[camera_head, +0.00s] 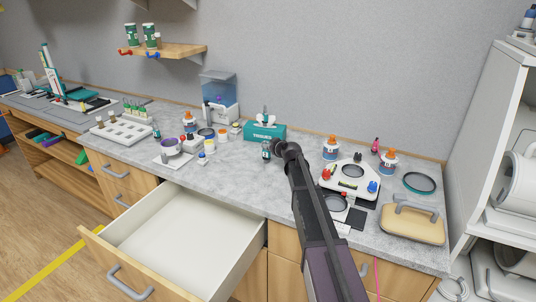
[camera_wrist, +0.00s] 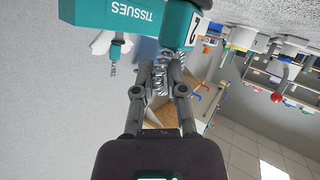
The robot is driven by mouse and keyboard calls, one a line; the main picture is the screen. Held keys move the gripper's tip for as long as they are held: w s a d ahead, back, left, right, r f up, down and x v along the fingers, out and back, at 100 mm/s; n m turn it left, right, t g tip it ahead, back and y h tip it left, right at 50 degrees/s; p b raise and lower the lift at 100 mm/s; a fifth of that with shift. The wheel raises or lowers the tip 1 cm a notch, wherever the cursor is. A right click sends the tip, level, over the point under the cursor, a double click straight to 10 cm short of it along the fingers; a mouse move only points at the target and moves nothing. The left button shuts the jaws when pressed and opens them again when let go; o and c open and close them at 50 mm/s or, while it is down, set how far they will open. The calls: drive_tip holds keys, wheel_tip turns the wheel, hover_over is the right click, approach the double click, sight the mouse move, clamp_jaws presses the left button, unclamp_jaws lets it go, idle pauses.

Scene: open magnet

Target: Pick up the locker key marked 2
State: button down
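My gripper (camera_wrist: 161,72) has its fingers drawn in close together. Between them is the ridged metal shaft (camera_wrist: 160,82) of a key with a teal head (camera_wrist: 178,22) and a white label reading 2. In the head view this key (camera_head: 266,151) shows at my gripper's tip (camera_head: 281,147), just in front of the tissue box. It looks upright, head down and shaft up. My fingers appear shut on the shaft and partly hide it. I cannot tell whether the key's head touches the counter.
The teal tissue box (camera_head: 265,133) stands close behind the key. A similar small teal piece with a ridged shaft (camera_wrist: 115,57) is by the tissue. Left are bottles, cups and a white rack (camera_head: 118,131). An open, empty drawer (camera_head: 180,235) juts out in front.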

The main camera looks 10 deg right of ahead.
idle(0.4)
wheel_tip(320, 180, up, 10)
drive_tip(key=p, duration=1)
idle(0.5)
